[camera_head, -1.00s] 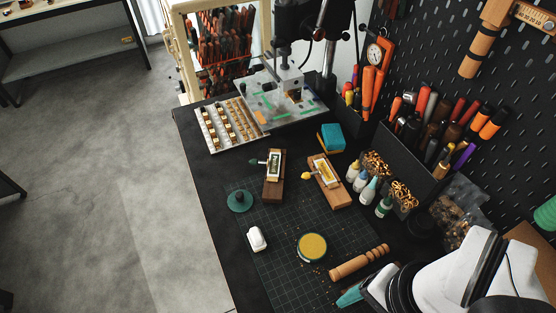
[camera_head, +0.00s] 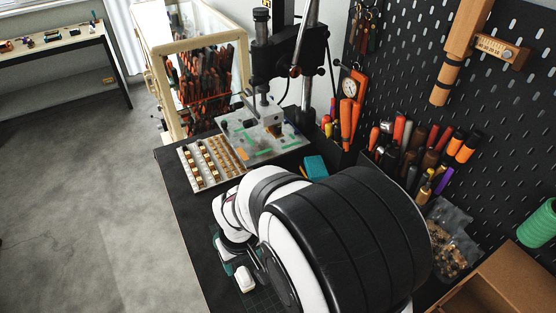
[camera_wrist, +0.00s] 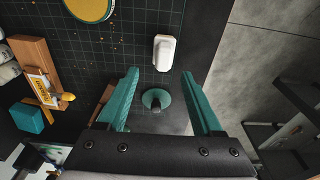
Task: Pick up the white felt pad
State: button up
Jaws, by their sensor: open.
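The white felt pad (camera_wrist: 165,52) is a small rounded white block lying on the dark gridded mat (camera_wrist: 135,40). It also shows in the head view (camera_head: 245,279), low and left of my arm. My gripper (camera_wrist: 160,72) is open and empty, with two teal fingers. In the wrist view the pad lies just beyond the fingertips, between their lines and a little nearer the right one. How high the gripper is above the mat is hard to tell. In the head view my arm hides most of the gripper.
A teal disc with a dark knob (camera_wrist: 157,100) lies between the fingers in the wrist view. A round yellow pad (camera_wrist: 88,8) and a wooden block with a brass piece (camera_wrist: 42,85) lie left.

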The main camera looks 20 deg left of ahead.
aim_at(243, 273)
jog(key=f, duration=0.6)
jog(key=shift+s+a, duration=0.2)
grip_shut()
